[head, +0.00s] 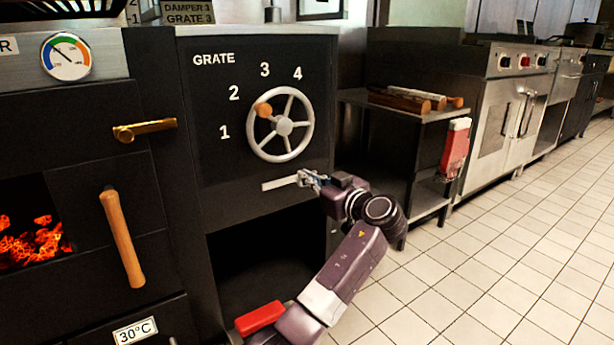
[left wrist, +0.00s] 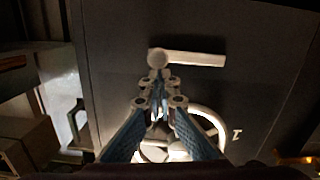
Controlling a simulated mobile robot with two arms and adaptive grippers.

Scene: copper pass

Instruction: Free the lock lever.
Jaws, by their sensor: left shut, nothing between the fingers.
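The lock lever is a pale flat bar (head: 280,184) on the dark front panel, below the grate handwheel (head: 284,126). It lies nearly level and points left from a round end at its right. In the left wrist view the lever (left wrist: 195,59) and its round end show just beyond my fingertips. My left gripper (head: 306,178) is shut and empty at the lever's right end; it also shows in the left wrist view (left wrist: 159,84). I cannot tell whether it touches the lever. The wheel's wooden knob (head: 263,110) points up and left, between the marks 2 and 3. My right gripper is out of view.
An open dark recess lies below the lever. To the left are a brass handle (head: 144,130), a wooden handle (head: 122,238) and glowing coals (head: 36,242). A side table (head: 420,113) with wooden tools stands at the right. The tiled floor (head: 500,240) there is clear.

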